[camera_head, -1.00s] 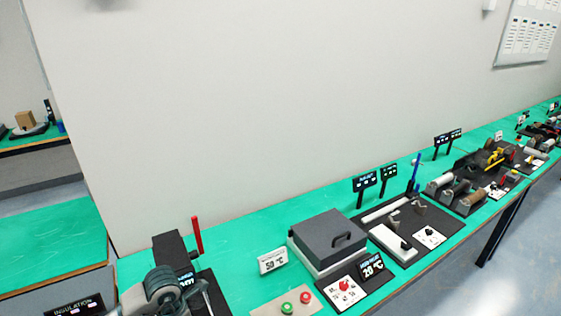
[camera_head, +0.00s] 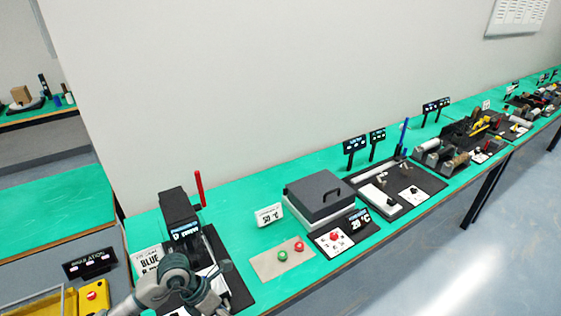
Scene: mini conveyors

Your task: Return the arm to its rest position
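One of my arms (camera_head: 172,285) comes in at the bottom left of the head view, grey with a cable wound about it. It overlaps a black station with a red lever (camera_head: 199,189) on the green bench. A dark part by the arm's right side may belong to its gripper, but the fingers cannot be made out. No other gripper shows.
The green bench (camera_head: 236,237) runs to the upper right along a white wall. It carries a grey lidded box (camera_head: 318,194), a panel with red and green buttons (camera_head: 283,259), and several machines farther off. A yellow-framed item (camera_head: 67,303) sits at the bottom left. Floor is open at right.

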